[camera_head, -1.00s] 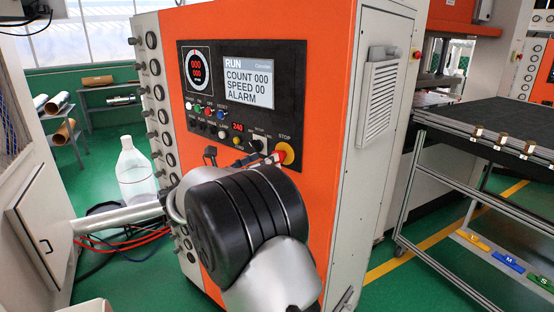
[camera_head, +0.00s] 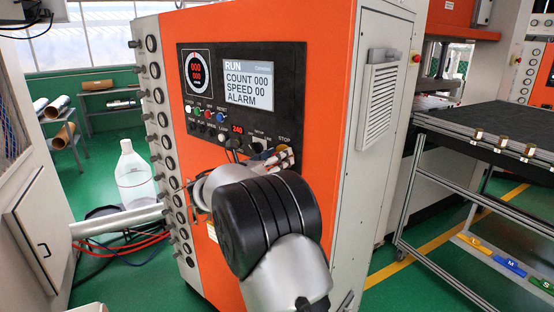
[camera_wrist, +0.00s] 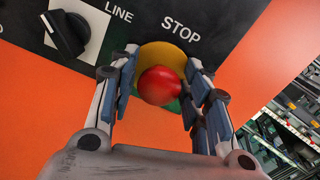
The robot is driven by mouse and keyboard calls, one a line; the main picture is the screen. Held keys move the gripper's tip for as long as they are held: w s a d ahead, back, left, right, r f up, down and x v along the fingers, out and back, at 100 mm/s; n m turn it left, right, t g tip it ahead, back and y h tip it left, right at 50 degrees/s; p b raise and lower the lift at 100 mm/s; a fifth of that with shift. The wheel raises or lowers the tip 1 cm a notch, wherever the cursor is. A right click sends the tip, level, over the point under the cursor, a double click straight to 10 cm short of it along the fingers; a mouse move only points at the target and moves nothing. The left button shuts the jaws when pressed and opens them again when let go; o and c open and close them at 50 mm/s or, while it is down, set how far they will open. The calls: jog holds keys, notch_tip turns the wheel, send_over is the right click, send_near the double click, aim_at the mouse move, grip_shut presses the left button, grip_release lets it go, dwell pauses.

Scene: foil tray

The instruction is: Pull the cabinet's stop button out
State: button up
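The red stop button (camera_wrist: 160,86) sits on a yellow round plate (camera_wrist: 165,54) under the STOP label in the wrist view. My gripper (camera_wrist: 164,62) is open, with one finger on each side of the button. The left finger shows a narrow gap to the button; the right finger is very close, and I cannot tell whether it touches. In the head view my gripper (camera_head: 284,158) covers the button at the lower right of the black panel (camera_head: 240,110). The cabinet (camera_head: 325,100) is orange and grey, and its display reads RUN.
A black selector knob (camera_wrist: 66,35) is close to the left finger. Other small buttons and switches (camera_head: 210,114) line the panel. A black-topped cart (camera_head: 490,120) stands to the right and a clear bottle (camera_head: 132,175) to the left on the green floor.

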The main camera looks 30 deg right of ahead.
grip_shut()
dwell(0.3)
jog(key=shift+a, duration=0.1)
jog(key=shift+s+a+p, duration=0.3)
jog(key=shift+a+p, duration=0.25)
jog(key=shift+o, duration=1.9)
grip_release()
jog(key=shift+a, duration=0.15)
jog(key=v, duration=1.2)
